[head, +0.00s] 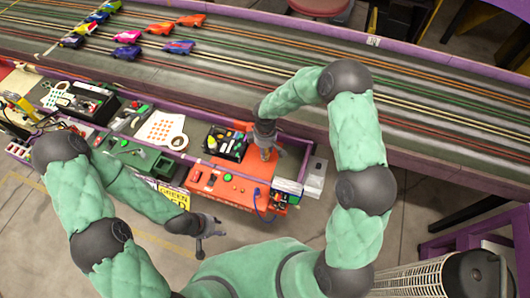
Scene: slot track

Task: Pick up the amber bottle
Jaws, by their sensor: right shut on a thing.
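My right gripper (266,153) points down over the orange work surface (238,190), just right of a black tray (212,145). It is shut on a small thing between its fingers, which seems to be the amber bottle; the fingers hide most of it. I cannot tell whether it is clear of the surface. My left gripper (210,236) is in front of the bench, over the floor. Its fingers look apart and empty.
Several small items fill the black tray. A white box (315,178) stands right of the orange surface. A purple rail edges the bench, and the slot track (300,60) with several toy cars (127,52) lies behind it.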

